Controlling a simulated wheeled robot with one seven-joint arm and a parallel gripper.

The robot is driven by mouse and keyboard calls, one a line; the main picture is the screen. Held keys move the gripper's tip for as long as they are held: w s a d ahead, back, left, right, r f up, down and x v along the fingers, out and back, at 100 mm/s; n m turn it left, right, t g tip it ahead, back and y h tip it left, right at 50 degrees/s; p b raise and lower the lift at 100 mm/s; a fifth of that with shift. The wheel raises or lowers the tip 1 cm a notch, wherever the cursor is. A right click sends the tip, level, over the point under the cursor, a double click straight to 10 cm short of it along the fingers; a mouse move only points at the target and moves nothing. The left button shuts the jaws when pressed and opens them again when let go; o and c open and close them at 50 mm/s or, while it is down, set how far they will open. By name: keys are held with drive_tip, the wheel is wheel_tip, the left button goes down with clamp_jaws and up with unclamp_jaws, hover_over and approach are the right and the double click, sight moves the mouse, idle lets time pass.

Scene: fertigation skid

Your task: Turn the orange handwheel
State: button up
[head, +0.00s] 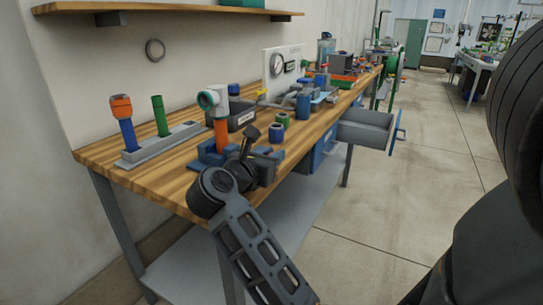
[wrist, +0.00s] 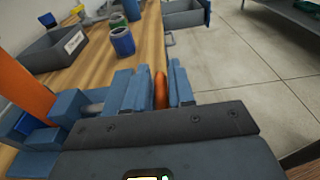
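An orange piece (wrist: 160,90), narrow and edge-on, stands between the fingers of my gripper (wrist: 160,88) in the wrist view; it looks like the rim of the handwheel. The fingers are apart, one on each side of it. It lies close to the right finger, and a small gap seems to show on the left. I cannot tell whether a finger touches it. In the head view my gripper (head: 258,150) is at the front edge of the workbench, beside a blue fixture (head: 208,152) with an orange upright pipe (head: 221,135). The handwheel is hidden there.
The wooden workbench (head: 165,180) carries a grey rack (head: 165,143) with orange and green handled tools, a dark bin (head: 240,116), and blue (head: 276,133) and green cups. A grey drawer (head: 365,128) stands open on the right.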

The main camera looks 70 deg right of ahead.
drive_tip(key=v, duration=0.7)
drive_tip(key=shift+a, duration=0.4)
drive_tip(key=shift+r, duration=0.1)
drive_tip(key=s+a+r+n+t+p, duration=0.25)
drive_tip(key=a+n+t, duration=0.7)
drive_tip(key=n, duration=0.75)
drive_tip(key=s+a+r+n+t+p, duration=0.1)
drive_tip(key=s+a+r+n+t, duration=0.4)
drive_tip(key=n+t, duration=0.95)
drive_tip(key=s+a+f+n+g+y+p, duration=0.1)
drive_tip(key=s+a+f+n+y, duration=0.4)
drive_tip(key=n, duration=0.7)
drive_tip(key=s+a+f+n+g+y+p, duration=0.2)
drive_tip(key=s+a+f+n+g+y, duration=0.2)
drive_tip(key=a+n+y, duration=0.5)
wheel_tip(320, 180, down, 2)
drive_tip(key=s+n+y, duration=0.1)
drive_tip(key=n+y, duration=0.1)
drive_tip(key=n, duration=0.2)
drive_tip(key=shift+f, duration=0.15)
